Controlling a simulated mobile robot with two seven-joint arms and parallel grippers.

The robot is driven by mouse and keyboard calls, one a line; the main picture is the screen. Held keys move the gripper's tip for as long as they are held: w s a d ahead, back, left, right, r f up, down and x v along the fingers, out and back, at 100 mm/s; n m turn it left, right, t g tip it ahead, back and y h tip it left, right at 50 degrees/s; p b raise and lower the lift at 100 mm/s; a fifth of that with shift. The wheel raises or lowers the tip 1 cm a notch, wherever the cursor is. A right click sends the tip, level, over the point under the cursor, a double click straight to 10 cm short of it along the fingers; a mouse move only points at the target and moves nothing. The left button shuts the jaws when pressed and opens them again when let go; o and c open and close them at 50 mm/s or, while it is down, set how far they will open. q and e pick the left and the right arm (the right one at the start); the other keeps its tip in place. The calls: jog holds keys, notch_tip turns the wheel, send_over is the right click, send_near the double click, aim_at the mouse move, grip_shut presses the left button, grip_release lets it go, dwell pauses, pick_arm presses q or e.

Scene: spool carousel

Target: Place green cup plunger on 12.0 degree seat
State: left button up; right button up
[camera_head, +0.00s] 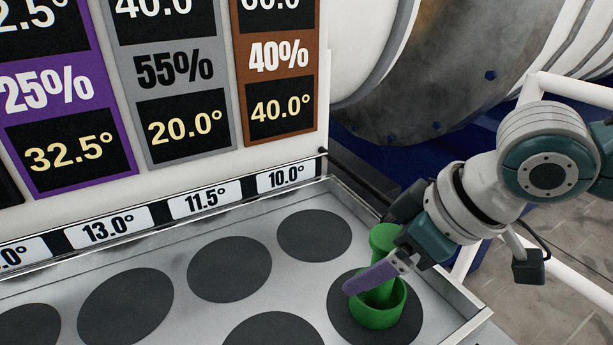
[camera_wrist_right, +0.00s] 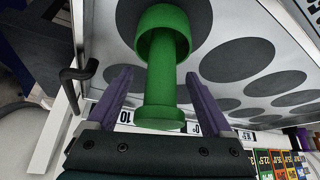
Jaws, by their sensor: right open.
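The green cup plunger (camera_head: 378,314) stands upright, cup down, on a dark round seat (camera_head: 345,312) at the near right corner of the tray. My right gripper (camera_wrist_right: 160,78) is open, with its purple fingers on either side of the plunger's stem. The right wrist view shows the green plunger (camera_wrist_right: 161,88) between the fingers, with a gap on both sides. In the head view one purple finger of my right gripper (camera_head: 372,275) hides part of the stem. No label reading 12.0° is legible. My left gripper is not in view.
The grey tray (camera_head: 316,190) holds several empty dark seats (camera_head: 229,269). Labels along its back read 10.0° (camera_head: 287,177), 11.5° and 13.0°. A sign panel (camera_head: 175,80) rises behind. A white rail (camera_head: 575,90) and a large drum (camera_head: 470,70) stand to the right.

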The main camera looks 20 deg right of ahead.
jog(key=p+v, duration=0.2)
jog(key=v, duration=0.9)
jog(key=shift+a, duration=0.1)
